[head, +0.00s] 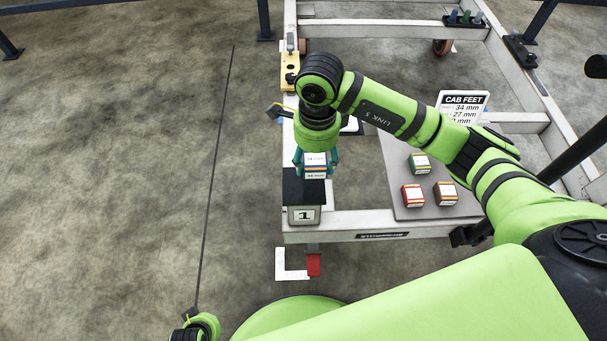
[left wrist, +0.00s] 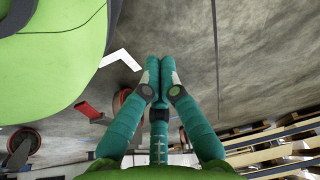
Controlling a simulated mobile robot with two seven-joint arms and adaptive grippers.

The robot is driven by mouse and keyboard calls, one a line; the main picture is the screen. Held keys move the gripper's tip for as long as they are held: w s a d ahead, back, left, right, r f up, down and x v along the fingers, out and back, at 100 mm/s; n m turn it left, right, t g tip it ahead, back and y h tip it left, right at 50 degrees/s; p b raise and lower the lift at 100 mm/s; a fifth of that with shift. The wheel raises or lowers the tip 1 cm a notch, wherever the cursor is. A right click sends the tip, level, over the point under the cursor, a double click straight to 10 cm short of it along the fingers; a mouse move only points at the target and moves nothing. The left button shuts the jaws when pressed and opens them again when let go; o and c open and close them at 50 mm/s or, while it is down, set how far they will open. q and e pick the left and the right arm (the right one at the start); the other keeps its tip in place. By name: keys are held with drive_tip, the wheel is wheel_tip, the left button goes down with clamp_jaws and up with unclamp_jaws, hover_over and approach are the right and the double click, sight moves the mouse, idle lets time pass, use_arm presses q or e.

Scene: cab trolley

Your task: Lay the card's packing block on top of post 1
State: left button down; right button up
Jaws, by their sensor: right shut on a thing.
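My right gripper (head: 316,158) points down over post 1 (head: 305,214), a dark-topped post with a "1" plate at the frame's near left corner. It is shut on a blue-and-white packing block (head: 316,172) with a thin yellow band. The block is at the post's dark top; I cannot tell whether it touches. The card (head: 462,105) reads "CAB FEET" with 34 mm and 27 mm lines; its lowest line is partly hidden by my arm. My left gripper (left wrist: 160,77) is shut and empty, away from the post, with its fingertips together.
Green (head: 419,163), red (head: 412,195) and brown (head: 446,193) blocks sit on a grey board (head: 425,212) right of the post. A yellow bracket (head: 290,72) stands on the left rail. A white L-shaped floor mark (head: 283,268) lies before the post. The floor at left is clear.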

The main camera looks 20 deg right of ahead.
sight(304, 185)
drive_tip(key=a+f, duration=0.1)
drive_tip(key=a, duration=0.1)
drive_tip(key=shift+s+a+f, duration=0.1)
drive_tip(key=shift+a+f, duration=0.2)
drive_tip(key=shift+f, duration=0.05)
wheel_tip(304, 185, down, 3)
drive_tip(key=shift+f, duration=0.45)
drive_tip(key=shift+b, duration=0.3)
drive_tip(key=shift+f, duration=0.2)
drive_tip(key=o, duration=1.2)
drive_tip(key=shift+r, duration=0.1)
use_arm(q)
drive_tip(key=shift+s+r, duration=0.2)
drive_tip(key=shift+r, duration=0.1)
use_arm(e)
drive_tip(key=shift+r, duration=0.1)
